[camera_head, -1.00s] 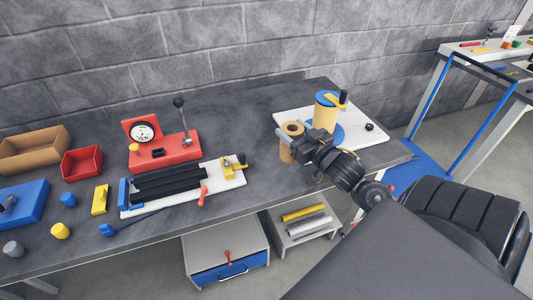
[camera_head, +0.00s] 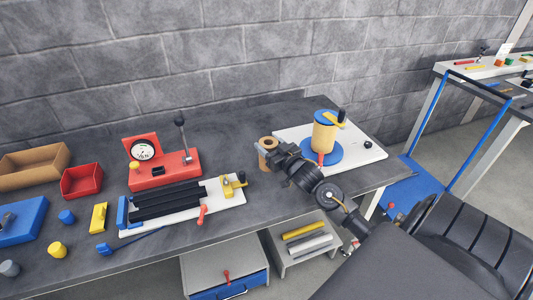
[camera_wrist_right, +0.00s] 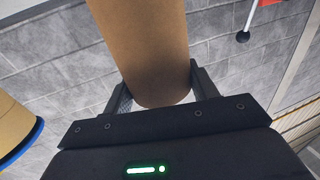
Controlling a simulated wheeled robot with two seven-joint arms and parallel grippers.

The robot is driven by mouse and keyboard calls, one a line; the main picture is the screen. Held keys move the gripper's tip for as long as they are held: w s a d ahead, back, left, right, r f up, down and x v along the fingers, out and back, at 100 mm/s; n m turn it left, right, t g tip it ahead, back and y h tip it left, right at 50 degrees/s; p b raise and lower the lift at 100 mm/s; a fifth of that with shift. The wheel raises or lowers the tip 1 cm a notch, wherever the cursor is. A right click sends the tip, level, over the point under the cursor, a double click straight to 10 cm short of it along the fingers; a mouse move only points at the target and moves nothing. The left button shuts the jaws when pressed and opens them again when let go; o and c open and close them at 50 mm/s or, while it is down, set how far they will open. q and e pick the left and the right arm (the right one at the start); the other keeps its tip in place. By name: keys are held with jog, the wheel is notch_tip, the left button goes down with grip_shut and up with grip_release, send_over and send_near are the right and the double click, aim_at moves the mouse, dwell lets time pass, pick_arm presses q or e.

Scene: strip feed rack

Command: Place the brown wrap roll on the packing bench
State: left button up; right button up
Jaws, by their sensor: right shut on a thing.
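The brown wrap roll (camera_head: 267,142) is a small upright cylinder with a hole in its top. My right gripper (camera_head: 270,157) is shut on it, with one finger on each side. The roll also fills the upper middle of the right wrist view (camera_wrist_right: 142,45). It is over the dark grey bench (camera_head: 240,125), just left of a white board. I cannot tell whether its lower end touches the bench, as the gripper hides it. My left gripper is not in view.
The white board (camera_head: 365,153) carries a yellow roll (camera_head: 323,138) on a blue disc. A red gauge stand (camera_head: 165,170), a white fixture with black bars (camera_head: 168,200) and red and brown bins stand left. A blue-framed cart (camera_head: 418,185) and another table are right.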

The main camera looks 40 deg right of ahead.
jog(key=f, duration=0.1)
jog(key=w+f, duration=0.1)
jog(key=f, duration=0.2)
jog(key=shift+w+f+p, duration=0.25)
jog(key=shift+f+p, duration=0.15)
jog(key=shift+f, duration=0.2)
jog(key=o, duration=1.1)
